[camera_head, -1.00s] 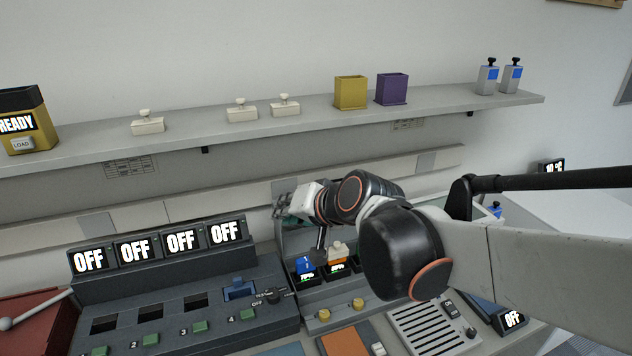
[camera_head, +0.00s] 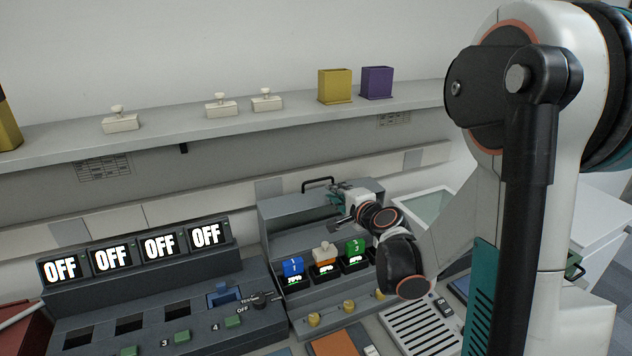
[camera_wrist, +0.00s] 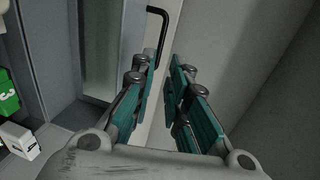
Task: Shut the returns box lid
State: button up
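A grey unit (camera_head: 285,265) at the centre has a raised back panel (camera_head: 285,207) with a black handle (camera_head: 318,184) on top. No label shows, so I cannot tell whether this is the returns box and its lid. My gripper (camera_head: 335,212) is close to the panel, below and right of the handle. In the wrist view my gripper (camera_wrist: 165,75) is open, its teal fingers apart with nothing held. The black handle (camera_wrist: 158,30) shows beyond the fingertips, beside a pale panel edge. Contact cannot be told.
Blue (camera_head: 293,268), orange-white (camera_head: 324,254) and green (camera_head: 355,250) units stand in docks below my gripper. A long shelf (camera_head: 230,118) runs above with yellow (camera_head: 336,86) and purple (camera_head: 377,82) boxes. A console with OFF screens (camera_head: 160,246) is at left.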

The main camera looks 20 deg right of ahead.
aim_at(319, 180)
jog(key=b+x, duration=0.3)
jog(key=x, duration=1)
grip_shut()
